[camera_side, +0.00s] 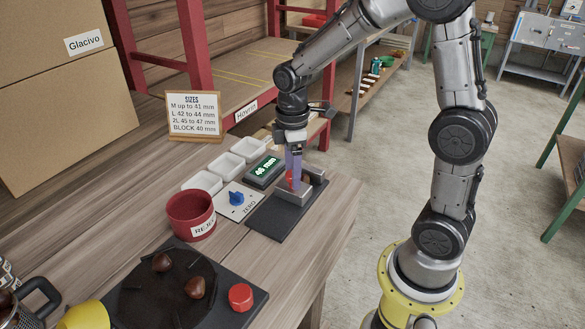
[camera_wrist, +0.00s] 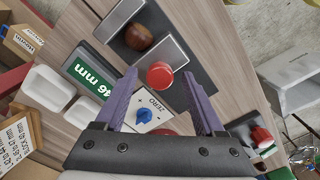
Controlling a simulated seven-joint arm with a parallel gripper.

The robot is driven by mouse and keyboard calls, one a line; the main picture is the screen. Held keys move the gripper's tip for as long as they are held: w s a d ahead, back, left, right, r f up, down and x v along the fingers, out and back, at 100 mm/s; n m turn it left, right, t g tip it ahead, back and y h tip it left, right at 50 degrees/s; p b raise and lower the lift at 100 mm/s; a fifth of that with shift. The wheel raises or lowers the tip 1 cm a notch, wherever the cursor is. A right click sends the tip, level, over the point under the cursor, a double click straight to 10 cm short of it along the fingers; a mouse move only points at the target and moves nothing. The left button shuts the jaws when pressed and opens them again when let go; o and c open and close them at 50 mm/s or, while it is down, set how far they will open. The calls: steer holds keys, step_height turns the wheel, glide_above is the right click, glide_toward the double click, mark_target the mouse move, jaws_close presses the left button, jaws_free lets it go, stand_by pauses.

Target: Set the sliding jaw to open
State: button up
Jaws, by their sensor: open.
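The gauge (camera_side: 273,220) is a dark base with grey metal jaws. In the wrist view a brown chestnut (camera_wrist: 138,37) lies between the fixed jaw (camera_wrist: 118,18) and the sliding jaw (camera_wrist: 170,52). Contact with each jaw is hard to tell. A round red knob (camera_wrist: 159,76) is by the sliding jaw; in the side view it shows in part (camera_side: 290,177) behind the fingers. My gripper (camera_side: 293,180) is open above the gauge, its purple fingers (camera_wrist: 159,78) on either side of the knob and apart from it in the wrist view. The green display (camera_side: 266,170) reads 46 mm.
A blue dial (camera_side: 236,198) on a ZERO plate, several white trays (camera_side: 245,149), and a red REJECT cup (camera_side: 187,208) stand close by. A dark plate (camera_side: 130,300) with chestnuts and a red button (camera_side: 241,297) is in front. The sizes sign (camera_side: 194,138) stands behind.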

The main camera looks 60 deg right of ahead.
jaws_close()
stand_by(1.3)
